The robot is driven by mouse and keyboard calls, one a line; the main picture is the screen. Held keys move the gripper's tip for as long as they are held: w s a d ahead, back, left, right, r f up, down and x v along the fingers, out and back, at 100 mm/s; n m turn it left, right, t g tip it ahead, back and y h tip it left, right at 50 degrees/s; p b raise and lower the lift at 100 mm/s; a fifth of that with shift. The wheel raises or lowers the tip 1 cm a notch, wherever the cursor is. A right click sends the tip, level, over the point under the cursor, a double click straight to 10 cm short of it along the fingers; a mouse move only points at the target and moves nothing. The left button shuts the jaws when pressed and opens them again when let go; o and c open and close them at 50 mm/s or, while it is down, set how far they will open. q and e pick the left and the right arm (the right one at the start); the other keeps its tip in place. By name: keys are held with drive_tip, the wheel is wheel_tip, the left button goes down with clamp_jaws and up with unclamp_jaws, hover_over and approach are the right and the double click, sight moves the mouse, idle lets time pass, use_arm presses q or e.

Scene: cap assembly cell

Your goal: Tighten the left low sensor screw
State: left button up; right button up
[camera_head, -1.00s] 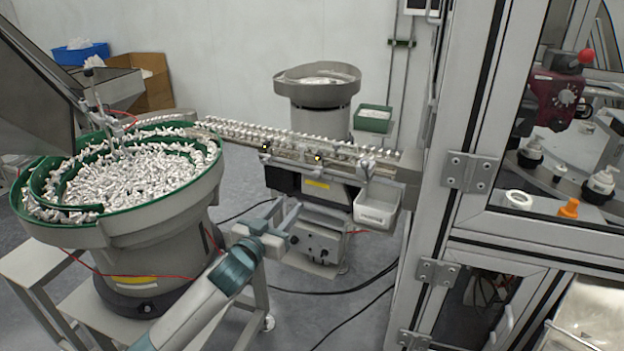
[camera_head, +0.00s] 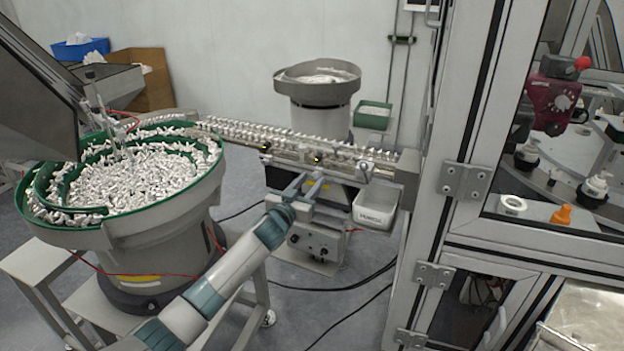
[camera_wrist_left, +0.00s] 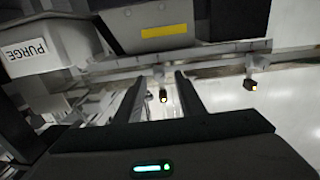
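Two small dark sensors with lit orange-yellow ends sit along the front of the linear feeder track, a left one (camera_head: 265,148) and a right one (camera_head: 318,158). My left gripper (camera_head: 309,182) is just below and in front of the track, near the right sensor. In the left wrist view the gripper (camera_wrist_left: 160,78) is open and empty; one lit sensor (camera_wrist_left: 163,96) appears between its fingers and another (camera_wrist_left: 250,85) to the right. No screw can be made out. My right gripper is not in view.
The feeder track (camera_head: 235,131) runs above a dark drive unit. A white PURGE bin (camera_head: 375,209) hangs to the right of my gripper. The green-rimmed bowl feeder (camera_head: 125,222) stands left and the machine frame (camera_head: 440,220) right. Cables lie on the floor.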

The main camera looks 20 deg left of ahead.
use_arm(q)
drive_tip(key=shift+w+d, duration=0.15)
drive_tip(key=shift+w, duration=0.65)
clamp_jaws()
